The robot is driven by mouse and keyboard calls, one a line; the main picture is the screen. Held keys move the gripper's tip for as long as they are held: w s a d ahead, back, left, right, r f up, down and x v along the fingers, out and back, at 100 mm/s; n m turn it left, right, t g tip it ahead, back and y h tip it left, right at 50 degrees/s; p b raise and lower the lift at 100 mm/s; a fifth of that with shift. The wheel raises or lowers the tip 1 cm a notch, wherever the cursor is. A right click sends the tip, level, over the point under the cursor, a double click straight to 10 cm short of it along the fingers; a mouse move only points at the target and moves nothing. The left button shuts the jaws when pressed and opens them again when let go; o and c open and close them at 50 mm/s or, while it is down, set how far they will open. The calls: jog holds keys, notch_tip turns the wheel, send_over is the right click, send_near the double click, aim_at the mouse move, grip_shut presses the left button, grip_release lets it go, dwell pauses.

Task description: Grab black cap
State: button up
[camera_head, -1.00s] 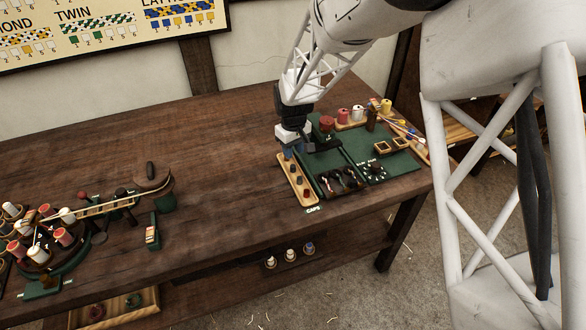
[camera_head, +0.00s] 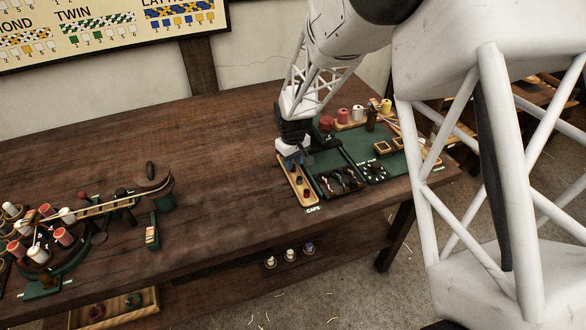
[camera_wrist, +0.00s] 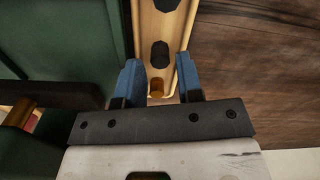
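The narrow wooden caps tray (camera_head: 310,202) lies on the bench by the CAPS label, and I see it from above in the wrist view (camera_wrist: 183,30). Two black caps stand in it there: a near one (camera_wrist: 160,53) and another (camera_wrist: 165,4) cut by the top edge. A brown, brass-coloured piece (camera_wrist: 157,86) sits closest to my gripper. My gripper (camera_wrist: 160,82) is open, its blue fingers on either side of that piece, with nothing held. In the head view my gripper (camera_head: 293,160) hangs over the tray's far end and hides part of it.
A green board (camera_head: 350,160) with compartments adjoins the tray on the right. Thread spools (camera_head: 358,112) stand behind it. Bare bench (camera_head: 225,170) lies left of the tray. A rope-making fixture with bobbins (camera_head: 45,240) stands at the far left.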

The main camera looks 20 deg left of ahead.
jog(key=shift+f, duration=0.75)
grip_shut()
jog(key=shift+r, duration=0.1)
jog(key=shift+r, duration=0.7)
notch_tip(320, 180, up, 2)
jog(key=shift+r, duration=0.15)
jog(key=s+d, duration=0.3)
jog(key=s, duration=0.1)
jog(key=s+d, duration=0.3)
jog(key=s, duration=0.1)
jog(key=s+d+r, duration=0.1)
jog(key=s+d, duration=0.2)
jog(key=s, duration=0.1)
jog(key=shift+s+d, duration=0.35)
jog(key=shift+d, duration=0.05)
